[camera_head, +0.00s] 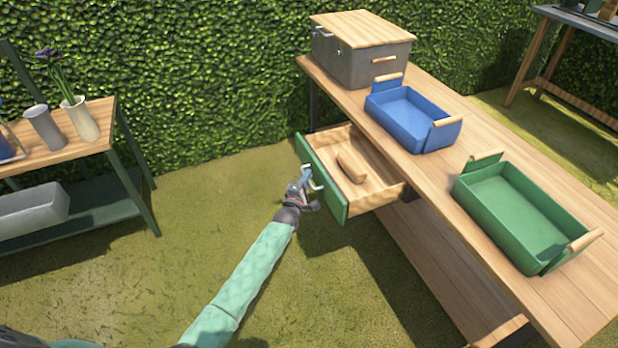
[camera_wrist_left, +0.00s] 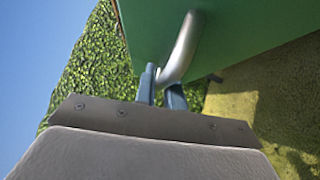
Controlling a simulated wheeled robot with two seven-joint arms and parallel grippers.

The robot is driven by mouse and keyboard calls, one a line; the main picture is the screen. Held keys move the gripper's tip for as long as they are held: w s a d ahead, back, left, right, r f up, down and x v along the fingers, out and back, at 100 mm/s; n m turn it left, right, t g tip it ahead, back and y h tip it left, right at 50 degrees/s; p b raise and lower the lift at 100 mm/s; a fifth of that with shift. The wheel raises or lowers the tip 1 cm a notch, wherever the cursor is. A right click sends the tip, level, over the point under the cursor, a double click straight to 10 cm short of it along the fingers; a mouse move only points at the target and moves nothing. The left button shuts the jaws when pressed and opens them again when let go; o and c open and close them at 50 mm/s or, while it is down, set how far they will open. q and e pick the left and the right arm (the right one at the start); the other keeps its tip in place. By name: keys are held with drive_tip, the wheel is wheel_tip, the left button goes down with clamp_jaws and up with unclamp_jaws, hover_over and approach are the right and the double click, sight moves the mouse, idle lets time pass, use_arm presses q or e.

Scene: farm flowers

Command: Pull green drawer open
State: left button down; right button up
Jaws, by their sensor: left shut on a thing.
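The green drawer (camera_head: 324,181) stands open under the wooden table, pulled out to the left. Its green front faces my left arm, and its wooden inside shows with a brown wooden piece (camera_head: 352,167) lying in it. My left gripper (camera_head: 309,179) is at the drawer front and shut on the drawer's silver handle. In the left wrist view, the blue-grey fingers (camera_wrist_left: 160,90) close around the curved silver handle (camera_wrist_left: 183,47), below the green front (camera_wrist_left: 240,30). My right gripper is not in view.
On the wooden table (camera_head: 440,185) stand a blue tray (camera_head: 408,140), a green tray (camera_head: 500,225) and a grey box with a wooden lid (camera_head: 345,60). A plant stand (camera_head: 100,140) with vases is at the left. Grass between the stand and the drawer is clear.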

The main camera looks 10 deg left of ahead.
use_arm(q)
drive_tip(key=shift+f, duration=0.1)
drive_tip(key=c, duration=1.5)
unclamp_jaws()
drive_tip(key=s, duration=0.5)
drive_tip(key=s+a+f, duration=0.1)
drive_tip(key=s, duration=0.1)
drive_tip(key=shift+s, duration=0.3)
